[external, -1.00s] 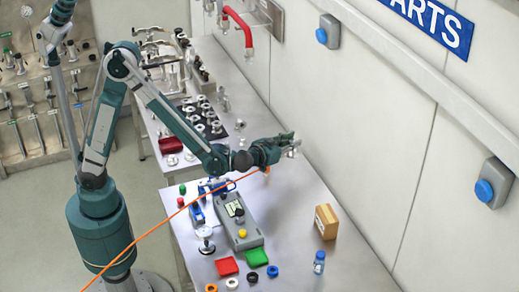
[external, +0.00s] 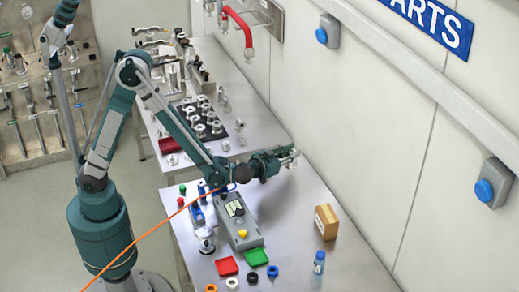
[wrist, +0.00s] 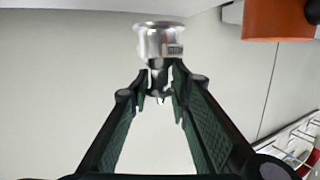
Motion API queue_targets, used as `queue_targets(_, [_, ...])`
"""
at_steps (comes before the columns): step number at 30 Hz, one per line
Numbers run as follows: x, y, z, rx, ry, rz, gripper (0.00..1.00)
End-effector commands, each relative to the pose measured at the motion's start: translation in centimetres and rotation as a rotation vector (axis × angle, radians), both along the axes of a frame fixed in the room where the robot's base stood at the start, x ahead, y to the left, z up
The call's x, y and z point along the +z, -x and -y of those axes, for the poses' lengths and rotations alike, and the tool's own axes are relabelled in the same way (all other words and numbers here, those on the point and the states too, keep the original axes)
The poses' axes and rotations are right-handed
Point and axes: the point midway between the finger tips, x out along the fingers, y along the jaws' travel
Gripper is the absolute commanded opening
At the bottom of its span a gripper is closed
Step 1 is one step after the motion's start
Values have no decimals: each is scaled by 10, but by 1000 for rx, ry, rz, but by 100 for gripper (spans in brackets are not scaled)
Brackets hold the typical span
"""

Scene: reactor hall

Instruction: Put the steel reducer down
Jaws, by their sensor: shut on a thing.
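The steel reducer (wrist: 160,40) is a shiny silver piece with a wide rim and a narrower stem. In the wrist view it sits at the top centre, its stem between the fingertips of my gripper (wrist: 160,88). My gripper is shut on it. In the external view my gripper (external: 289,157) reaches out over the far part of the near metal bench (external: 290,215), towards the wall. The reducer is small there and hard to tell from the fingers. I cannot tell how high it is above the bench.
A cardboard box (external: 326,222), a blue-capped bottle (external: 319,262), a grey device with a yellow button (external: 240,232), and red (external: 227,266) and green (external: 256,257) trays stand on the near bench. Bench top between my gripper and the box is clear. The back bench holds several metal fittings (external: 205,115).

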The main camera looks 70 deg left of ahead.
Motion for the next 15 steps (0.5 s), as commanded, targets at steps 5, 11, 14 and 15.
queue_targets(5, [-7, 0, 0, 0, 0, 0, 4])
queue_targets(11, [-27, 0, 0, 0, 0, 0, 4])
queue_targets(14, [-35, 0, 0, 0, 0, 0, 4])
queue_targets(15, [-36, 0, 0, 0, 0, 0, 4])
